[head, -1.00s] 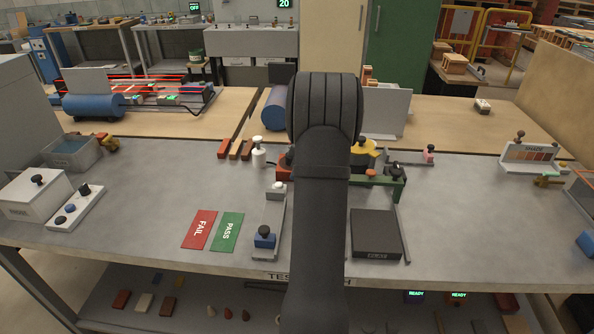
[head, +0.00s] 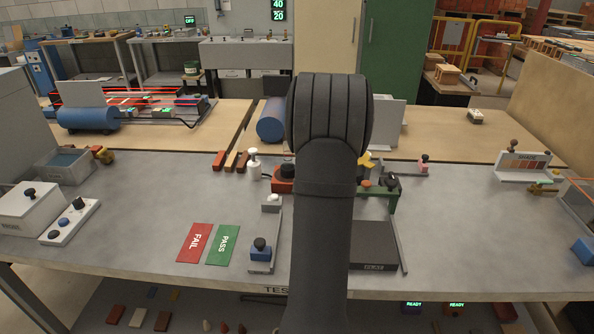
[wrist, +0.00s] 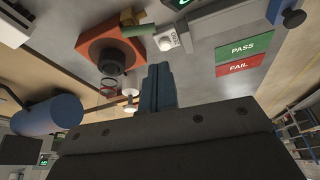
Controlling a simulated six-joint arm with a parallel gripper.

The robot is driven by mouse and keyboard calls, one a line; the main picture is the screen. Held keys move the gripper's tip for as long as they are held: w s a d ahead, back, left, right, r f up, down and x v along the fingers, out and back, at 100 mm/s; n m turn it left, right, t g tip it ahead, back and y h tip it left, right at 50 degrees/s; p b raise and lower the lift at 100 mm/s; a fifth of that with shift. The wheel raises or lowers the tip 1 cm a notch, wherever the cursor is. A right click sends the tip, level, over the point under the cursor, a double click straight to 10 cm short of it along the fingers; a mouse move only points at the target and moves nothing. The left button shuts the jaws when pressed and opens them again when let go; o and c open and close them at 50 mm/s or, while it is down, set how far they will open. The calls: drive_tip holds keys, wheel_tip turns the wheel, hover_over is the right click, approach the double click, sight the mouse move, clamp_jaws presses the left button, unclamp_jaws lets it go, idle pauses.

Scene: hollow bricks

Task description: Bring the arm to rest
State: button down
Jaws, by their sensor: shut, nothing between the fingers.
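My gripper (wrist: 158,88) shows in the wrist view with its dark blue fingers together and nothing between them. It is above the bench, and the wrist view is turned over relative to the head view. In the head view my dark arm stands up across the middle of the bench and hides the gripper. The grey test bench (head: 130,235) lies under the arm. I cannot tell the gripper's exact height above it.
Red FAIL (head: 195,242) and green PASS (head: 223,244) cards lie left of my arm. A dark tray (head: 374,245) and green fixture (head: 382,198) are at right. The right bench surface is mostly clear.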

idle(0.4)
drive_tip(key=x, duration=0.6)
drive_tip(key=shift+w+f, duration=0.1)
drive_tip(key=shift+w, duration=0.05)
drive_tip(key=m, duration=0.2)
drive_tip(key=m+h, duration=0.1)
drive_tip(key=shift+w+f+m+t, duration=0.1)
drive_tip(key=shift+w+m+t, duration=0.2)
drive_tip(key=shift+w+m, duration=0.1)
drive_tip(key=m, duration=0.2)
drive_tip(key=w+m+h, duration=0.1)
drive_tip(key=m, duration=0.1)
drive_tip(key=shift+a+t, duration=0.2)
drive_tip(key=shift+t, duration=0.2)
wheel_tip(320, 180, up, 6)
drive_tip(key=a+m+t+h, duration=0.1)
drive_tip(key=m+t+h, duration=0.1)
drive_tip(key=m, duration=0.6)
drive_tip(key=shift+a+m, duration=0.2)
drive_tip(key=shift+m, duration=0.1)
drive_tip(key=shift+w, duration=0.15)
